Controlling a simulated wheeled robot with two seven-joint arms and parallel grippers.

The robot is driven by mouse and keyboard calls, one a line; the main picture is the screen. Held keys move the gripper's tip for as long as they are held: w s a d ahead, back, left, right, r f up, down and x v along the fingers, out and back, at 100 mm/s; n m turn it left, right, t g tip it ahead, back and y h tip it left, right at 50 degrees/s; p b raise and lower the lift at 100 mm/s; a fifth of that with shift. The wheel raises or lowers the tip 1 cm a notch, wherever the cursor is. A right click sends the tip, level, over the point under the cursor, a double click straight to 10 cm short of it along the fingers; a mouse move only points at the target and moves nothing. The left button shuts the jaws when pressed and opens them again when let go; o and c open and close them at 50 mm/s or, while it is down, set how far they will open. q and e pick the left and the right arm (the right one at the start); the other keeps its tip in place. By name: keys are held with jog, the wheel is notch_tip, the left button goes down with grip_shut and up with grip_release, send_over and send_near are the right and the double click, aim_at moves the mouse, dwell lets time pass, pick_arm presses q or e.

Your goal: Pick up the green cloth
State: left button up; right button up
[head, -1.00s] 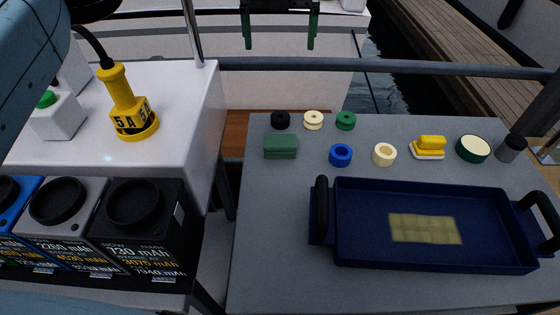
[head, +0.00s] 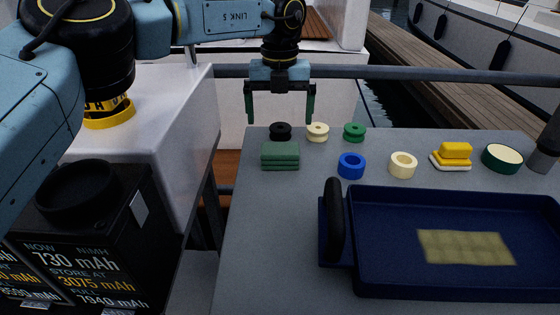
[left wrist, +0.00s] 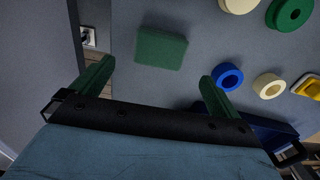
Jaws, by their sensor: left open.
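The green cloth (head: 280,155) is a folded block lying on the grey table, near its back left corner. In the left wrist view the green cloth (left wrist: 161,49) lies ahead of and between the two fingers, apart from them. My left gripper (head: 280,118) is open and empty, with its green fingers pointing down above and behind the cloth in the head view. The left gripper also shows in the left wrist view (left wrist: 155,78). My right gripper is not in view.
A black ring (head: 281,131) lies just behind the cloth. Cream, green and blue rings, such as the blue ring (head: 351,166), lie to its right. A navy tray (head: 341,279) with a yellowish cloth inside stands in front. A yellow block (head: 455,150) sits further right.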

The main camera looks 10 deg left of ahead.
aim_at(280, 148)
pick_arm(q)
notch_tip(280, 148, down, 5)
jog(key=shift+b, duration=0.5)
jog(key=shift+s+f+b, duration=0.1)
jog(key=shift+f+b, duration=0.75)
jog(key=shift+f, duration=1.55)
jog(key=c, duration=0.9)
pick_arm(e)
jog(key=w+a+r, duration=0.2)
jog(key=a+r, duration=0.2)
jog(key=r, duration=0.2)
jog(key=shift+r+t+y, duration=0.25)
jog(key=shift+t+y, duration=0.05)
